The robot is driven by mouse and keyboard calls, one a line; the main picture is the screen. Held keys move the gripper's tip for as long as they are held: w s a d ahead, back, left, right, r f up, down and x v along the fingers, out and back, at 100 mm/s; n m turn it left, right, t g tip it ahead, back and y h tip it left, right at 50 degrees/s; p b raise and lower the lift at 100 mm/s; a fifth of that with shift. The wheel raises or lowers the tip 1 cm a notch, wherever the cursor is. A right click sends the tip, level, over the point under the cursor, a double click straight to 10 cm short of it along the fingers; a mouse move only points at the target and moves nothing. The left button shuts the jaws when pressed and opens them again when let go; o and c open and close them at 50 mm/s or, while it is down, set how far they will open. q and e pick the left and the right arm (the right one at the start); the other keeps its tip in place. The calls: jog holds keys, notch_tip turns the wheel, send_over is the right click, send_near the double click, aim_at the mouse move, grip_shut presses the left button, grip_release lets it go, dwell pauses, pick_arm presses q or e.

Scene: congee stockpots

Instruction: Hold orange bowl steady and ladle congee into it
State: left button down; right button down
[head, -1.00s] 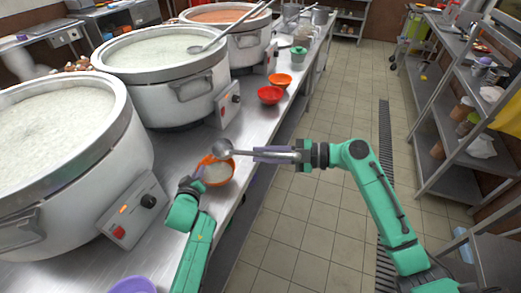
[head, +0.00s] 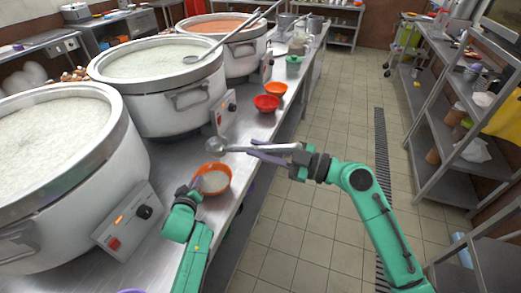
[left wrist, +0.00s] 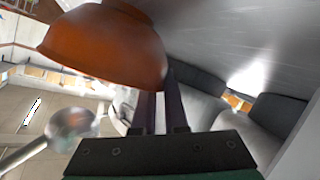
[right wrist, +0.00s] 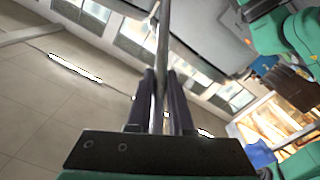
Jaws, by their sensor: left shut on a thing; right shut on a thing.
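The orange bowl (head: 224,187) stands at the counter's front edge with pale congee in it. My left gripper (head: 193,187) is shut on its near-left rim. In the left wrist view the bowl (left wrist: 105,45) fills the upper left, at the fingertips. My right gripper (head: 265,151) is shut on the metal ladle (head: 216,145). The ladle's head is just beyond and above the bowl's far rim, apart from it in the head view. What the ladle holds cannot be told. The ladle handle (right wrist: 163,45) runs between the right fingers in the right wrist view.
Large congee pots (head: 100,140) (head: 160,63) line the counter's left, with control boxes (head: 128,222) facing the bowl. A red bowl (head: 267,103) and another orange bowl (head: 276,89) stand farther along the counter (head: 185,158). The floor (head: 330,130) right of it is clear.

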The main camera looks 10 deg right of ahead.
pick_arm(q)
jog(key=c, duration=0.9)
grip_release()
jog(key=p+v, duration=0.1)
jog(key=v, duration=1.1)
jog(key=shift+f, duration=0.1)
jog(key=shift+f, duration=0.1)
